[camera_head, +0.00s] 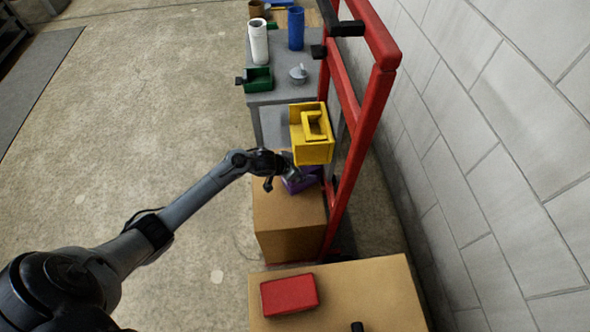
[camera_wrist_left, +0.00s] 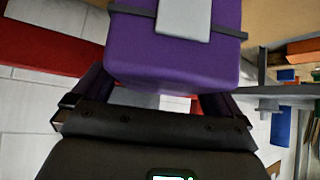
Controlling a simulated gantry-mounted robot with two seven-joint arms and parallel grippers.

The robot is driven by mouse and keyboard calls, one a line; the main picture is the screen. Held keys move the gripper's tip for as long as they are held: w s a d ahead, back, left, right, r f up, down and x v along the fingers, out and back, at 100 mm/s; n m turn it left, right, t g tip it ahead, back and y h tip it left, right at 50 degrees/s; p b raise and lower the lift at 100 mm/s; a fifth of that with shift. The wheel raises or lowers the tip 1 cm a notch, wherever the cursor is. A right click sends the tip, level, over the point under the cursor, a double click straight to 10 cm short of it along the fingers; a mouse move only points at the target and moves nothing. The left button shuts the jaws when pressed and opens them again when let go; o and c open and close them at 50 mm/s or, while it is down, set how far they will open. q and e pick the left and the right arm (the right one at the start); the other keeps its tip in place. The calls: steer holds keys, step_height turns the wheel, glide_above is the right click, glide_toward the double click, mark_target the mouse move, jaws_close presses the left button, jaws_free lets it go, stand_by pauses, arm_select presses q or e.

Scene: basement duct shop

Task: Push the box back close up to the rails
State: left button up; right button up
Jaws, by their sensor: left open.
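A purple box (camera_head: 299,183) with a dark band and a grey plate sits on top of a brown cardboard carton, close to the red rails (camera_head: 362,130). It is partly hidden by my left gripper in the head view. My left gripper (camera_head: 287,174) is at the near left side of the purple box. In the left wrist view the purple box (camera_wrist_left: 172,62) fills the space ahead of the open jaws, its lower edge close to them. I cannot tell whether the fingers touch it. My right gripper is not in view.
A yellow bin (camera_head: 312,146) stands just beyond the purple box. The brown carton (camera_head: 285,225) bears it. A nearer carton (camera_head: 375,290) carries a red box (camera_head: 289,295). A grey bench (camera_head: 272,91) holds a green bin and cylinders.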

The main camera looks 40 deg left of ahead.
arm_select(q)
steer(key=shift+x, duration=0.85)
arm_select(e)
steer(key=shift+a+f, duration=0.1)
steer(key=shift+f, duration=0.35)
arm_select(q)
steer(key=shift+c, duration=0.3)
steer(key=c, duration=1)
steer(key=o, duration=1.1)
steer(key=shift+c, duration=0.2)
steer(key=shift+r, duration=0.1)
steer(key=p+v, duration=0.4)
steer(key=v, duration=0.5)
steer(key=shift+s+a+p, duration=0.1)
steer(key=shift+s+p, duration=0.05)
steer(key=shift+p, duration=0.25)
steer(key=shift+v, duration=0.75)
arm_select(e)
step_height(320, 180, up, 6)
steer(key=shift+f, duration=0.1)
